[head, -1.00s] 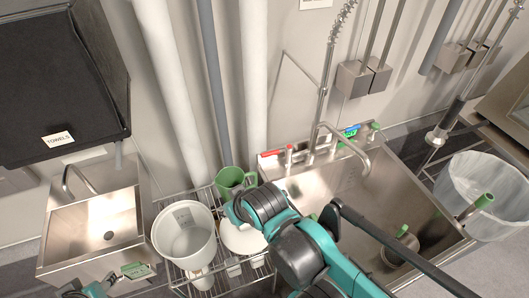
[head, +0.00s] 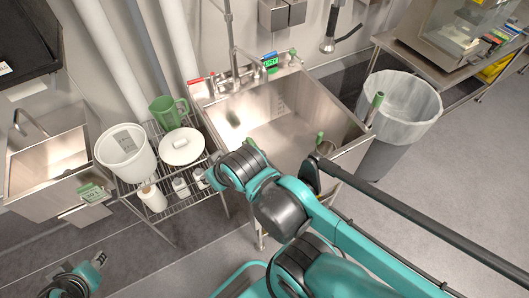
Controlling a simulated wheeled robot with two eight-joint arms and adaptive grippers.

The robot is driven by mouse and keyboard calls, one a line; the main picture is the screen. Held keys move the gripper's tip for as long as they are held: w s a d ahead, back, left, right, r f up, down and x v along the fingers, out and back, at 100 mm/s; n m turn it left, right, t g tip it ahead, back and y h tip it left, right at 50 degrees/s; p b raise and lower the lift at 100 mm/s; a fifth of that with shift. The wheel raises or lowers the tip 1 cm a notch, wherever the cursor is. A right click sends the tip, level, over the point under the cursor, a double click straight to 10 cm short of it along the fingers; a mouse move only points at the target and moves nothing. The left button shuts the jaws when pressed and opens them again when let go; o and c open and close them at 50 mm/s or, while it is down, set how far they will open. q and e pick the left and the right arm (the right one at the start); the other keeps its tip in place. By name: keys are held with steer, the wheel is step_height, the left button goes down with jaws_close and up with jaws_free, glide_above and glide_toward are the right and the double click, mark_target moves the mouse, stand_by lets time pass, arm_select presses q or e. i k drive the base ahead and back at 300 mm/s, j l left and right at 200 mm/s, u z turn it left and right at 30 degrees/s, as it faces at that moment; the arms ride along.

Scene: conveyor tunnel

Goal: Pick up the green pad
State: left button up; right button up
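A small dark green patch (head: 233,118), blurred, shows against the left inner wall of the steel sink (head: 300,125); it may be the green pad, but I cannot tell. A bright green piece with lettering (head: 270,60) is at the sink's back rim beside the faucet. My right arm crosses the sink's front from the lower right; its end (head: 218,176) is by the sink's front left, and its fingers cannot be made out. My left gripper (head: 97,262) is low at the far left, above the floor, away from the sink; its opening is unclear.
A wire rack (head: 185,198) left of the sink holds a white bucket (head: 124,155), green pitcher (head: 168,112), white lidded container (head: 181,147) and bottles. A small basin (head: 50,165) with a green tag (head: 91,193) is farther left. A lined bin (head: 400,100) stands right.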

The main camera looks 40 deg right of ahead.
mark_target(249, 141)
steer(key=j+z, duration=0.1)
steer(key=z, duration=1.65)
steer(key=j+z, duration=0.1)
steer(key=j, duration=0.55)
steer(key=i+j+z, duration=0.1)
steer(key=j, duration=0.55)
